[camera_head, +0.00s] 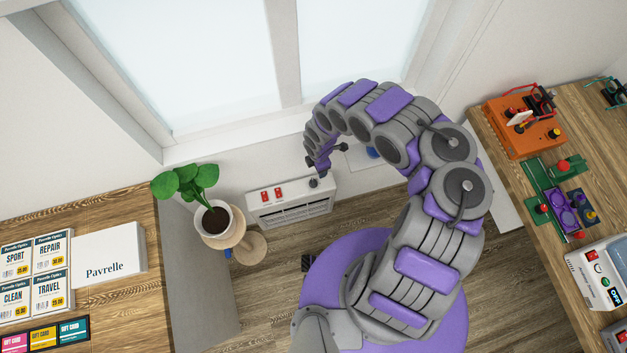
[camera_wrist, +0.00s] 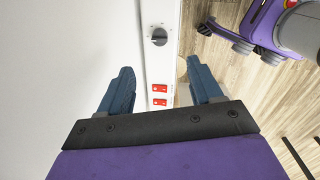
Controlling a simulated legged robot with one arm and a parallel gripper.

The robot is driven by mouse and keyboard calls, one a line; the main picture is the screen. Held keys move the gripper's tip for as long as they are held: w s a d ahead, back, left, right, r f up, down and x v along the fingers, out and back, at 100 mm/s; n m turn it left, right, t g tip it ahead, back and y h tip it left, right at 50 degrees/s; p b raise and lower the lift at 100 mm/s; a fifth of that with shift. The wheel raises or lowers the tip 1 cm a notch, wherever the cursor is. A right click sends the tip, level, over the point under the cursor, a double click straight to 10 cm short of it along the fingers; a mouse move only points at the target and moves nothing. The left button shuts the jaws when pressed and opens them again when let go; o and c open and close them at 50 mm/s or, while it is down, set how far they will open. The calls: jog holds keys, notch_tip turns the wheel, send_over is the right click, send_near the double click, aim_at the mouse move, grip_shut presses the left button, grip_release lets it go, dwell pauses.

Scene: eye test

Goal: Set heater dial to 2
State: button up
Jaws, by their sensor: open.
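The heater (camera_head: 295,212) is a white box with a front grille, standing low by the wall under the window. Its dark round dial (camera_head: 314,183) is at the right end of the top. In the wrist view the dial (camera_wrist: 158,36) shows a light pointer mark; the numbers are too small to read. My gripper (camera_wrist: 163,76) is open and empty, its two blue fingers apart. The dial lies beyond the fingertips, roughly centred between them, with no visible contact. In the head view my gripper is above the heater's right end, partly hidden by the arm.
Two red switches (camera_head: 271,194) sit on the heater's top, left of the dial. A potted plant (camera_head: 215,218) on a wooden stand is close to the heater's left. A wooden counter (camera_head: 110,300) is at left, a workbench (camera_head: 545,260) at right. Floor in front of the heater is open.

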jog(key=a, duration=0.1)
jog(key=b, duration=1.3)
send_near(313, 181)
notch_tip(313, 181, down, 10)
jog(key=shift+w, duration=0.15)
jog(key=shift+p, duration=0.3)
jog(key=shift+c, duration=0.2)
jog(key=c, duration=1)
